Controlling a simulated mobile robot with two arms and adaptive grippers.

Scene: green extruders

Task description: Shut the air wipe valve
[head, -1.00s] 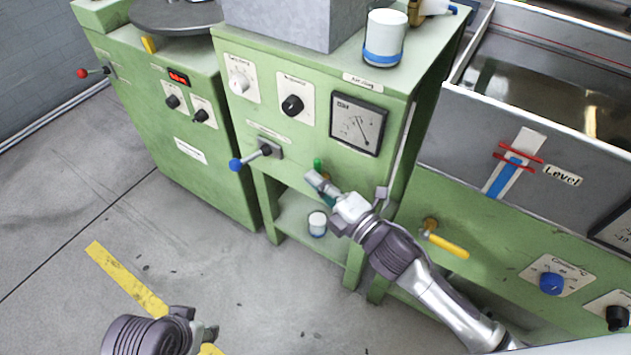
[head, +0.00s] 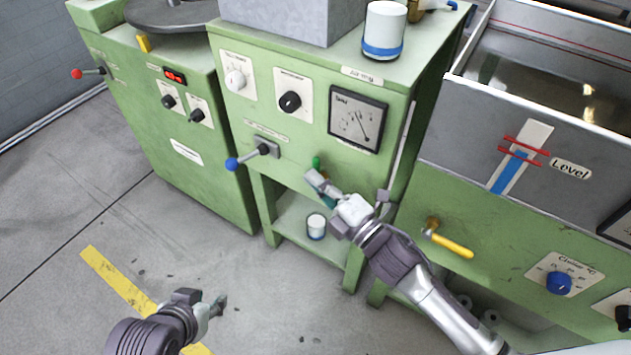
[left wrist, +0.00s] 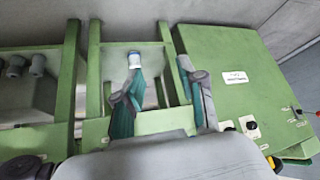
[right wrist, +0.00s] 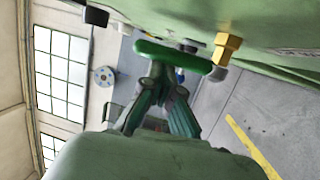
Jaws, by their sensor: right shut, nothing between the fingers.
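A valve with a green lever (head: 316,162) sits below the gauge panel of the middle green machine; I take it for the air wipe valve. In the right wrist view the green lever (right wrist: 178,58) lies crosswise beyond the fingertips, with a brass fitting (right wrist: 226,47) at its right. My right gripper (head: 318,183) is shut and empty, close to the lever; whether it touches cannot be told. In the right wrist view its fingers (right wrist: 162,90) come together just below the lever. My left gripper (head: 216,306) is low over the floor, open and empty; its spread fingers (left wrist: 162,85) show in its wrist view.
A blue-knobbed lever (head: 248,157) projects from the middle machine. A white cup (head: 316,227) stands on the lower shelf. A yellow-handled valve (head: 448,240) is on the tank machine at right. A white-and-blue container (head: 384,30) stands on top. The floor at left is open.

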